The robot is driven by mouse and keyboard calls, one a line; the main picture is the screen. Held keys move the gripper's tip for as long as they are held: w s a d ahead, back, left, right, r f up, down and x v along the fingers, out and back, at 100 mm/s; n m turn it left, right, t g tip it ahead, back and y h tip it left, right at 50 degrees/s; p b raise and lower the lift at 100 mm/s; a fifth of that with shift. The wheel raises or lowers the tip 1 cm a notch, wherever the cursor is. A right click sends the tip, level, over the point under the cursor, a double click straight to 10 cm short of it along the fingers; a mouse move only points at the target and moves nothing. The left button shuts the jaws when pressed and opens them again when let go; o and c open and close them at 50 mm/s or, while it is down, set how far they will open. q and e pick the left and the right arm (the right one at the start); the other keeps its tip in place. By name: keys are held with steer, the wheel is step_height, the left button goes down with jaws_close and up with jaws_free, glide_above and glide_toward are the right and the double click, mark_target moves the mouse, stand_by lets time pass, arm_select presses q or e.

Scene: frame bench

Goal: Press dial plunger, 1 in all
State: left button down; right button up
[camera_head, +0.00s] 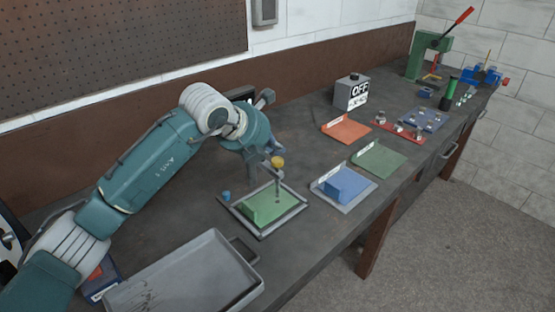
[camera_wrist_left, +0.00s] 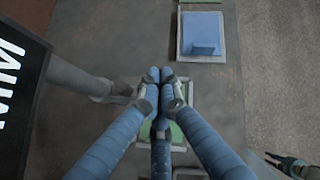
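The dial gauge stand, with a yellow round top (camera_head: 277,162) on a thin post, stands at a grey-framed tray (camera_head: 262,234) on the bench. A green block (camera_head: 268,204) lies in that tray. My left gripper (camera_head: 278,149) is just above and behind the yellow top in the head view; I cannot tell whether they touch. In the left wrist view my left gripper (camera_wrist_left: 160,75) has its blue fingertips together, with nothing visible between them. The fingers hide the gauge there; parts of the green block (camera_wrist_left: 177,132) show behind them.
A grey tray (camera_head: 230,240) stands at the front left. A tray with a blue block (camera_head: 347,186), an orange mat (camera_head: 345,130), a green mat (camera_head: 379,158) and an OFF box (camera_head: 352,93) lie to the right. A black panel with white letters (camera_wrist_left: 18,90) is close on the wrist view's left.

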arm_select(q)
steer(key=shift+r, duration=0.1)
steer(key=shift+r+p, duration=1.05)
steer(key=shift+r, duration=1.35)
